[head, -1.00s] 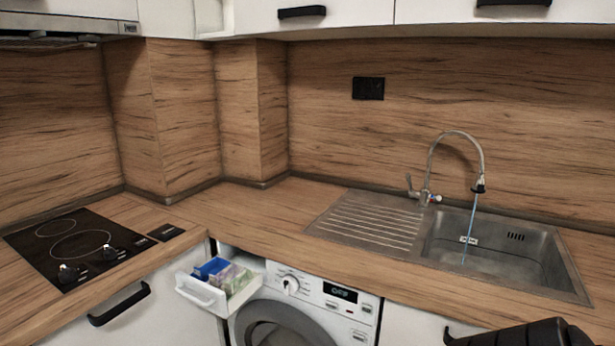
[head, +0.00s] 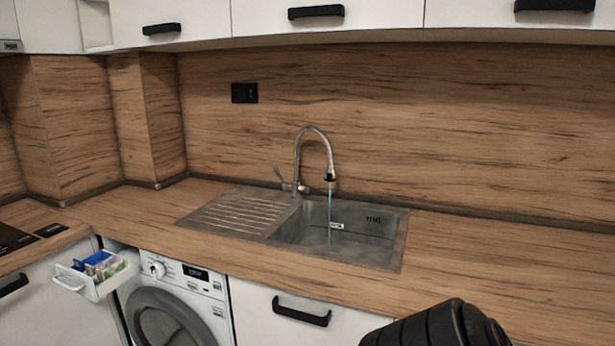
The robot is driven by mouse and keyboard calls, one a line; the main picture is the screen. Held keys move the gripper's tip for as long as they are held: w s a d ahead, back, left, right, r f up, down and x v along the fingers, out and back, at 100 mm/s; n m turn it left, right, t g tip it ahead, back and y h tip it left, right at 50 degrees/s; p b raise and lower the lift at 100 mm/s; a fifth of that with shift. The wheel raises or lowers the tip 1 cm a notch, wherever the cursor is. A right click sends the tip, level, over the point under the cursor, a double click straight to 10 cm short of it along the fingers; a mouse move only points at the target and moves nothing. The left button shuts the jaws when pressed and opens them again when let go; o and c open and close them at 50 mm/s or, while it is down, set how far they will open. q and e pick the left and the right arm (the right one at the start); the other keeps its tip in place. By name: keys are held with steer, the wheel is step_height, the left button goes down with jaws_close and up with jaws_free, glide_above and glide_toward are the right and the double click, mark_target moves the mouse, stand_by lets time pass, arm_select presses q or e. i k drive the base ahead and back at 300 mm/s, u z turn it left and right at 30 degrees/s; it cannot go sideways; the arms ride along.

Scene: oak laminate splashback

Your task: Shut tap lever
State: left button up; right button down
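The tap (head: 315,132) is a tall silver gooseneck behind the sink, in the middle of the head view. Its small lever (head: 279,175) sticks up and to the left at the base of the tap. A thin blue stream of water (head: 329,215) runs from the spout into the steel sink basin (head: 365,244). A black part of my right arm shows at the lower right, well in front of and below the sink. Neither gripper's fingers are in view.
A ribbed drainboard (head: 225,214) lies left of the basin. The counter (head: 480,262) right of the sink is clear. Below, a detergent drawer (head: 95,276) stands pulled out of the washing machine (head: 175,310). Upper cabinets (head: 330,20) hang above.

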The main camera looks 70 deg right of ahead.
mark_target(284, 186)
steer(key=k, duration=0.3)
steer(key=z, duration=1.1)
